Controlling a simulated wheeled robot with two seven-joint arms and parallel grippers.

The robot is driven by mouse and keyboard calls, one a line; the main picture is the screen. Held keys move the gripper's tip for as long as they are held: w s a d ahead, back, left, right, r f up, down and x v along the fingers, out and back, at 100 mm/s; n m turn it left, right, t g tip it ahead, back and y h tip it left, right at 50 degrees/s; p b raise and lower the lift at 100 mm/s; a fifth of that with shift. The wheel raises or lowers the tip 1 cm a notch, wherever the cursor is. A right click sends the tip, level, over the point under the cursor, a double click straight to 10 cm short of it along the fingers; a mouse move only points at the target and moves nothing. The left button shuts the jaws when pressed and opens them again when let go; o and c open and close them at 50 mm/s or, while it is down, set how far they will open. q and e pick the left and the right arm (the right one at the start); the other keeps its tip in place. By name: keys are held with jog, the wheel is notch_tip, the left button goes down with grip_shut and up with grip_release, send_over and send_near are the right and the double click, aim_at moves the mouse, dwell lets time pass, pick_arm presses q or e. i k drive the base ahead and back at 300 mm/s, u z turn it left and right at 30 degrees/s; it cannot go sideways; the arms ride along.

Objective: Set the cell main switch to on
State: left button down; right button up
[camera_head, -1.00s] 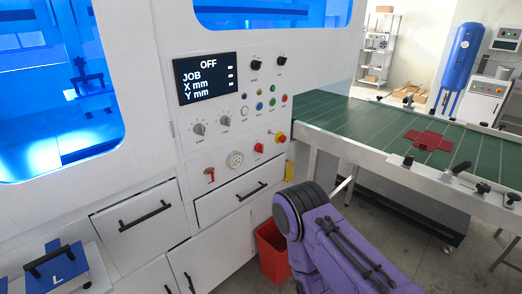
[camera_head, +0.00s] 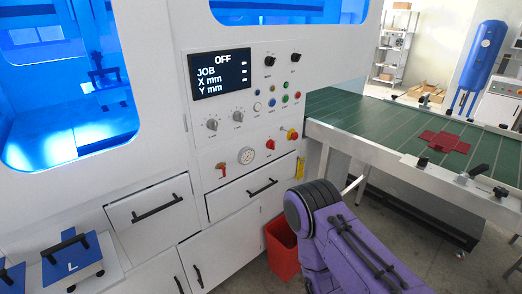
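The white machine's control panel (camera_head: 240,122) faces me left of centre. Its screen (camera_head: 219,74) reads OFF, with JOB, X mm and Y mm below. A red-and-yellow rotary switch (camera_head: 292,134) sits at the panel's lower right edge; it looks like the main switch, but no label is readable. A red knob (camera_head: 270,144) is beside it. A small red lever (camera_head: 222,168) and a round gauge (camera_head: 246,155) are lower left. My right arm's purple links (camera_head: 350,240) rise at the bottom, below and right of the panel. Neither gripper is in view.
A green conveyor table (camera_head: 350,112) with a red cross-shaped blank (camera_head: 444,142) extends right. A red bin (camera_head: 281,250) stands below the panel, beside my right arm. Closed drawers with black handles lie under the panel.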

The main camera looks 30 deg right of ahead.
aim_at(270, 145)
jog(key=k, duration=0.5)
jog(key=z, duration=0.8)
jog(key=i, duration=0.9)
jog(key=z, duration=0.5)
